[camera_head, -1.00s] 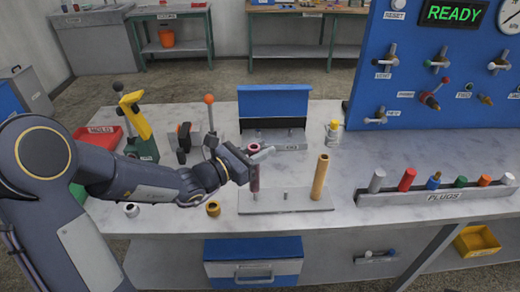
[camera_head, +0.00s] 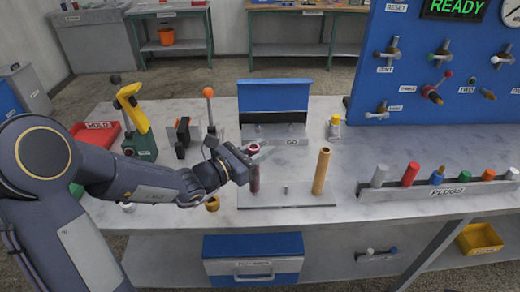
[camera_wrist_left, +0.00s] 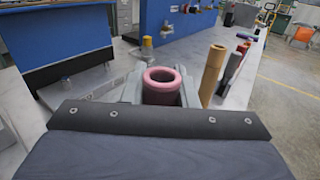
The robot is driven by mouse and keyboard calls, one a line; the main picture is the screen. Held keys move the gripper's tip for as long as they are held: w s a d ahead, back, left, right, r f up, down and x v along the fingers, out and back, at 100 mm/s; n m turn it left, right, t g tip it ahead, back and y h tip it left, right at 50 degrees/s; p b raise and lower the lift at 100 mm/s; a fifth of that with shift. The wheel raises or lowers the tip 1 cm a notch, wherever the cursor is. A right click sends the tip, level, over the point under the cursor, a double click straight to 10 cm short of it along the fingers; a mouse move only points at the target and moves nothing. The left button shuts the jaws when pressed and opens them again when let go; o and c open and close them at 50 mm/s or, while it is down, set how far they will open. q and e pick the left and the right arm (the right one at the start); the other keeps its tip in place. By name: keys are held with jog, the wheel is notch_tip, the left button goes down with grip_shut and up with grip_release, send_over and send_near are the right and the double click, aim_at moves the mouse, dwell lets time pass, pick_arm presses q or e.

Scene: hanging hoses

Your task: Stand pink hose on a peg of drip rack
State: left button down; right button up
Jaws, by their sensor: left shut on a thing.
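The pink hose (camera_head: 254,177) is a short, dark pink tube. It stands upright at the left end of the drip rack (camera_head: 300,198), a grey flat base. My left gripper (camera_head: 250,160) is shut on the hose near its top. The left wrist view shows the hose's open pink rim (camera_wrist_left: 161,78) between the fingers. Whether a peg is inside the hose is hidden. A bare short peg (camera_head: 286,188) shows mid-rack. A tan hose (camera_head: 321,171) stands upright at the rack's right end. My right gripper is not in view.
A blue-lidded box (camera_head: 273,97) stands behind the rack. The plugs rack (camera_head: 440,190) is at right, below the blue panel (camera_head: 440,80). A yellow-and-green tool (camera_head: 135,118) and a red tray (camera_head: 97,133) are at left. A brass ring (camera_head: 212,204) lies near the left arm.

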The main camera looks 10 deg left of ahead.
pick_arm(q)
jog(key=shift+f+b, duration=0.9)
jog(key=shift+f, duration=0.1)
jog(key=c, duration=1.1)
grip_release()
jog(key=shift+o, duration=0.2)
jog(key=v, duration=0.7)
jog(key=shift+s+a, duration=0.25)
jog(key=shift+s, duration=0.1)
